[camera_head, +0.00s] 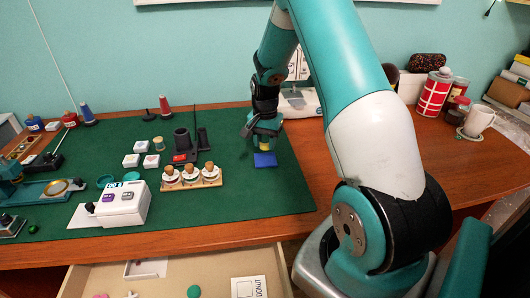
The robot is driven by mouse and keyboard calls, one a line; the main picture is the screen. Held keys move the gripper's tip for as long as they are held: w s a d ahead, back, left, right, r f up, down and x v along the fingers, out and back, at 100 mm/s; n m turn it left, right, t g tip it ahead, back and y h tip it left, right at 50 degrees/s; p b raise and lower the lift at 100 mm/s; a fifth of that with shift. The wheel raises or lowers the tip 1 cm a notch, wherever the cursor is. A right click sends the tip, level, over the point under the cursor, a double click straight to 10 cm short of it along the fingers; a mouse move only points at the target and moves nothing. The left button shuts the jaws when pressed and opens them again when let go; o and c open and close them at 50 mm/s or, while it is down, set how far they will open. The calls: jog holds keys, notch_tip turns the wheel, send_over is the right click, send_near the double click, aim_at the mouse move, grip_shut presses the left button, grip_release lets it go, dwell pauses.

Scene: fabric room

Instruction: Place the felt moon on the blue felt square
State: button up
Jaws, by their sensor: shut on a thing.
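The blue felt square (265,160) lies flat on the green mat, right of the middle of the table. My gripper (264,138) points down just above its far edge. It is shut on a small yellow piece, the felt moon (264,147), which shows below the fingertips. The moon's shape is too small to make out. I cannot tell whether it touches the square.
A wooden rack (195,182) with several corked jars stands left of the square, with a dark cup (182,140) behind it. A white device (118,203) is at front left. An open drawer (190,277) juts out below. The mat right of the square is clear.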

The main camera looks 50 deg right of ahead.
aim_at(265, 159)
jog(key=shift+f, duration=2.1)
jog(key=o, duration=0.9)
jog(key=shift+f, duration=0.1)
jog(key=r, duration=1.2)
jog(key=shift+a+r, duration=0.25)
jog(key=shift+a, duration=0.1)
jog(key=s+a+r+n+y, duration=0.1)
jog(key=a+r+n, duration=0.2)
jog(key=a, duration=0.5)
jog(key=s+a+r+n, duration=0.1)
jog(key=a+r+n, duration=0.3)
jog(key=a, duration=0.3)
jog(key=s+a+r+n+y, duration=0.1)
jog(key=s+a+n, duration=0.3)
jog(key=s+a, duration=0.2)
jog(key=s+a+r+n+y, duration=0.1)
jog(key=s+a+r+n, duration=0.1)
jog(key=s+a+n, duration=0.3)
jog(key=s+a+r+n+y, duration=0.1)
jog(key=s+a+n, duration=0.3)
jog(key=s+a, duration=0.4)
jog(key=shift+s+a+r, duration=0.2)
jog(key=shift+s+r, duration=0.2)
jog(key=shift+s, duration=0.2)
jog(key=shift+s+a+r, duration=0.15)
jog(key=shift+s+r, duration=0.2)
jog(key=shift+s, duration=0.25)
